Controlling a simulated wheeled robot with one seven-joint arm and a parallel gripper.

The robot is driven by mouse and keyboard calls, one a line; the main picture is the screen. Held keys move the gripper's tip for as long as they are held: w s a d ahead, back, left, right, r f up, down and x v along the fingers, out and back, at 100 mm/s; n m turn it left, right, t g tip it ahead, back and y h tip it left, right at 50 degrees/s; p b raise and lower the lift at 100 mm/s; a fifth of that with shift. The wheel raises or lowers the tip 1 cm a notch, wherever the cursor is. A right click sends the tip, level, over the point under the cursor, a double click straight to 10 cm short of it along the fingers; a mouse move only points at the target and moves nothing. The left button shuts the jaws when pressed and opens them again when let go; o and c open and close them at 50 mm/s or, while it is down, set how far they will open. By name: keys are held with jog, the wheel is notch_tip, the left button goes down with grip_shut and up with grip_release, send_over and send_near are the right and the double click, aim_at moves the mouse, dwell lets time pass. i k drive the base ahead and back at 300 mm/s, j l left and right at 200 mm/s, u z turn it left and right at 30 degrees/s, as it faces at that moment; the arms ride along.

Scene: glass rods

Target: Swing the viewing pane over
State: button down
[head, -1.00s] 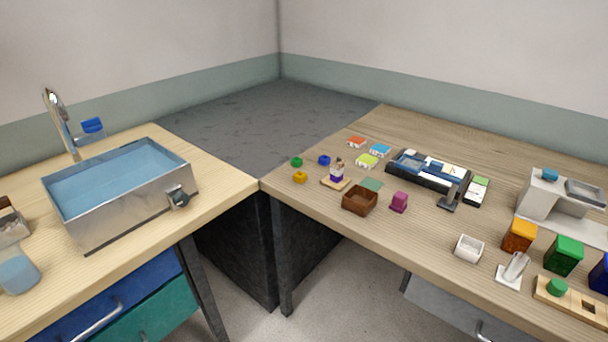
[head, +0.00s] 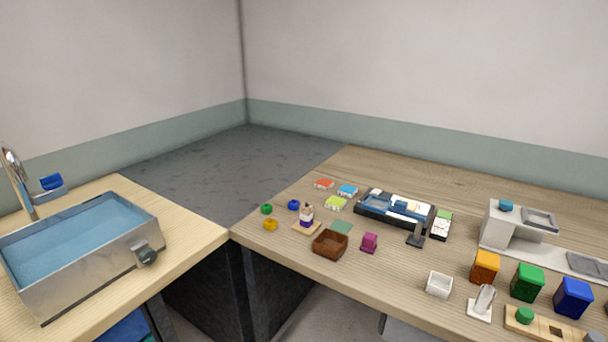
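In the head view a white stand (head: 494,225) is at the right of the wooden table. On its top is a grey-framed pane (head: 541,219), which looks like the viewing pane, and beside that a small blue knob (head: 506,205). A flat grey panel (head: 588,264) lies on the stand's low base at the right edge. I cannot tell how the pane is hinged. My gripper is not in view.
In front of the stand are orange (head: 485,266), green (head: 527,282) and blue (head: 573,297) blocks. A white box (head: 439,284) and a dark tray (head: 385,217) stand to the left. A metal sink (head: 100,262) is on the left counter.

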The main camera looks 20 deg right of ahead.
aim_at(400, 207)
jog(key=i+l, duration=0.2)
jog(key=i, duration=0.2)
jog(key=i+l, duration=0.2)
jog(key=i, duration=0.25)
jog(key=z, duration=0.05)
